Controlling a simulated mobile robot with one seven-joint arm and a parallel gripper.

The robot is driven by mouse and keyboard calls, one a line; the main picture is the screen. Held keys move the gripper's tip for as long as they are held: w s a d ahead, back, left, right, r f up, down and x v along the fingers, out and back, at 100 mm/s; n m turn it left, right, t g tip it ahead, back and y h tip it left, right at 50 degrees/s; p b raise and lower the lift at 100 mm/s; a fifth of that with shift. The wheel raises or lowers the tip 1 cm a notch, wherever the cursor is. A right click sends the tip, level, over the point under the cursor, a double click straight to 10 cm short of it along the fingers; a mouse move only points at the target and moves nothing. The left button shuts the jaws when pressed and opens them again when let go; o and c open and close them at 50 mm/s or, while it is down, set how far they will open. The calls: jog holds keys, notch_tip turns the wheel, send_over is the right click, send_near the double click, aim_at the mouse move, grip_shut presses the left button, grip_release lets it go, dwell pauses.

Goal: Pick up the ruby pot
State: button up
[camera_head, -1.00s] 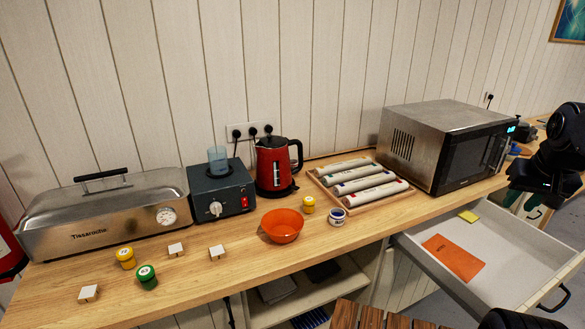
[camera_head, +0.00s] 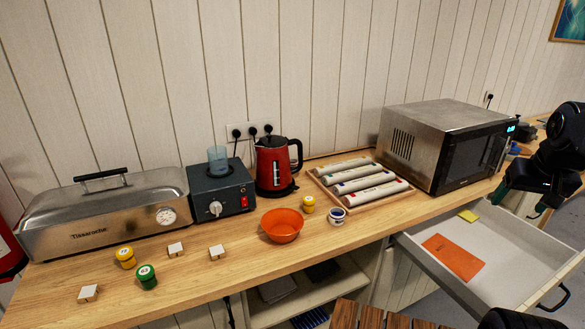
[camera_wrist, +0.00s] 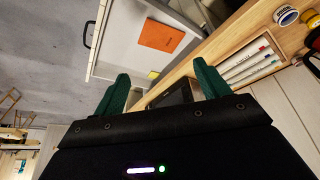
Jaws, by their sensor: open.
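I see no small pot that is plainly ruby. The last two also show at the upper right of the wrist view. My gripper (camera_head: 521,200) is at the right, by the open drawer and well away from the pots. In the wrist view its green fingers (camera_wrist: 162,76) are apart with nothing held between them.
An orange bowl (camera_head: 282,226), red kettle (camera_head: 274,167), tray of rolls (camera_head: 411,191) and microwave (camera_head: 446,146) stand on the counter. The open drawer (camera_head: 515,262) holds an orange packet (camera_head: 454,257) and a yellow item (camera_head: 468,215). Small white blocks (camera_head: 217,252) lie at left.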

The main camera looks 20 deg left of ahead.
jog(key=w+a+r+n, duration=0.2)
jog(key=w+a+r, duration=0.3)
jog(key=w, duration=0.5)
jog(key=w+a+r+n, duration=0.2)
jog(key=w+a+r, duration=0.3)
jog(key=w, duration=0.5)
jog(key=w+a+r+n+g, duration=0.1)
jog(key=w+a+n, duration=0.1)
jog(key=w+a, duration=0.65)
jog(key=n+g+y, duration=0.2)
jog(key=n+g, duration=0.1)
jog(key=n, duration=0.6)
send_over(293, 162)
jog(key=s+d, duration=0.2)
jog(key=s, duration=0.1)
notch_tip(293, 162, down, 28)
jog(key=shift+w+a+f, duration=0.1)
jog(key=shift+a+f, duration=0.15)
jog(key=shift+f, duration=1.5)
jog(key=shift+w+a+f, duration=0.15)
jog(key=shift+a+f, duration=0.05)
jog(key=shift+f, duration=1.55)
jog(key=shift+w+a+f, duration=0.1)
jog(key=shift+a+f, duration=0.15)
jog(key=shift+f, duration=1.5)
jog(key=c, duration=1.1)
